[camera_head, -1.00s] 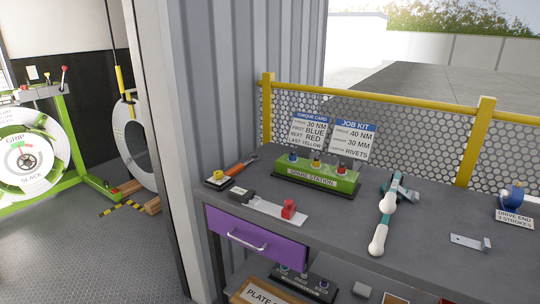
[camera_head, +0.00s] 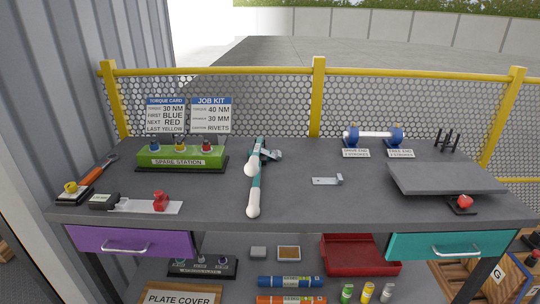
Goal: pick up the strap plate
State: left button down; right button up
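The strap plate (camera_head: 325,181) appears to be the small silver-grey flat piece with an upturned right end, lying on the dark grey workbench (camera_head: 300,208) near its middle. Nothing touches it, and bare bench top surrounds it. No label on it can be read.
The green spare station (camera_head: 181,157) is farther left. A raised grey platform (camera_head: 446,178) is at right. A yellow-framed mesh fence (camera_head: 250,105) runs behind the bench.

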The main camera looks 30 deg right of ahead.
aim_at(264, 151)
jog(key=i+l+z, duration=0.1)
jog(key=i+l, duration=0.6)
jog(key=i, duration=0.05)
